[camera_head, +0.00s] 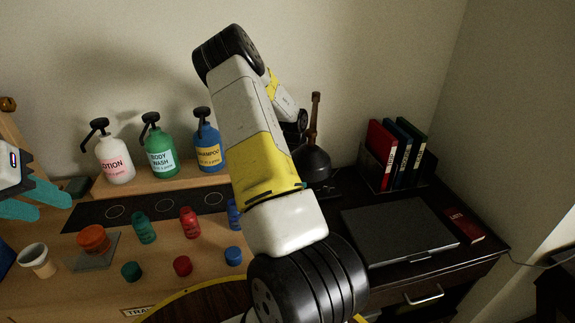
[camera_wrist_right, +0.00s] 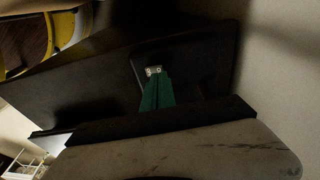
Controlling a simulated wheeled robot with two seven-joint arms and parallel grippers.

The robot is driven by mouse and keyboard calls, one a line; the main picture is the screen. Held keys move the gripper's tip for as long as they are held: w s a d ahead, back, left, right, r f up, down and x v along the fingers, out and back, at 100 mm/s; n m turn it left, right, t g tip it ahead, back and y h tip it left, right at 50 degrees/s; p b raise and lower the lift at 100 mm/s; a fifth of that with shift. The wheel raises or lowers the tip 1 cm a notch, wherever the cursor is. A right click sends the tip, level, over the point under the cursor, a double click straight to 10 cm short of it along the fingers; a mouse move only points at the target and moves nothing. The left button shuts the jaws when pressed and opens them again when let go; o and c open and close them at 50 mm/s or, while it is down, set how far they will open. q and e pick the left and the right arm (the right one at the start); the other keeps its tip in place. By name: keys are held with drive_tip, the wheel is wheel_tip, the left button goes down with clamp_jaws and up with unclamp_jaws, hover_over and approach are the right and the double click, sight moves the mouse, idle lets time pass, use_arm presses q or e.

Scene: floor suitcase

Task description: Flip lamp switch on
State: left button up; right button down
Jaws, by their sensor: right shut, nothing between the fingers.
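My left gripper (camera_head: 55,203) is at the left edge of the head view, with its teal fingers apart and nothing between them. My right arm crosses the middle of the head view, and its gripper is not visible there. In the right wrist view my right gripper (camera_wrist_right: 153,80) shows its green fingers shut and empty. A small pale plate (camera_wrist_right: 153,71) with round marks, possibly the switch, is at the fingertips. I cannot tell whether they touch. A dark flask-shaped object with a brown stem (camera_head: 313,160), possibly the lamp, stands behind my right arm, partly hidden.
A lotion bottle (camera_head: 114,160), body wash bottle (camera_head: 159,153) and shampoo bottle (camera_head: 208,150) stand on a wooden shelf. A black closed laptop (camera_head: 398,231) lies on the dark desk beside a red booklet (camera_head: 464,225). Upright books (camera_head: 395,153) stand in the back corner.

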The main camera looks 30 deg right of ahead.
drive_tip(key=shift+f, duration=0.85)
idle(0.6)
drive_tip(key=shift+r, duration=3.55)
drive_tip(key=shift+a, duration=0.1)
drive_tip(key=s+a+r+n+t+y, duration=0.2)
drive_tip(key=a+r+n, duration=0.3)
drive_tip(key=a+r, duration=0.45)
drive_tip(key=s+a+r+n+t+y, duration=0.1)
drive_tip(key=s+a+r+n+y, duration=0.2)
drive_tip(key=a+r, duration=0.65)
drive_tip(key=s+a+r+n+t, duration=0.2)
drive_tip(key=s+a+r+n, duration=0.3)
drive_tip(key=s+a+n, duration=0.1)
drive_tip(key=s+a+r+n+t+h, duration=0.1)
drive_tip(key=s+a+r+n, duration=0.4)
drive_tip(key=s+n, duration=0.3)
drive_tip(key=s+a, duration=0.1)
drive_tip(key=s, duration=0.1)
drive_tip(key=shift+s+t, duration=0.3)
drive_tip(key=shift+t, duration=0.1)
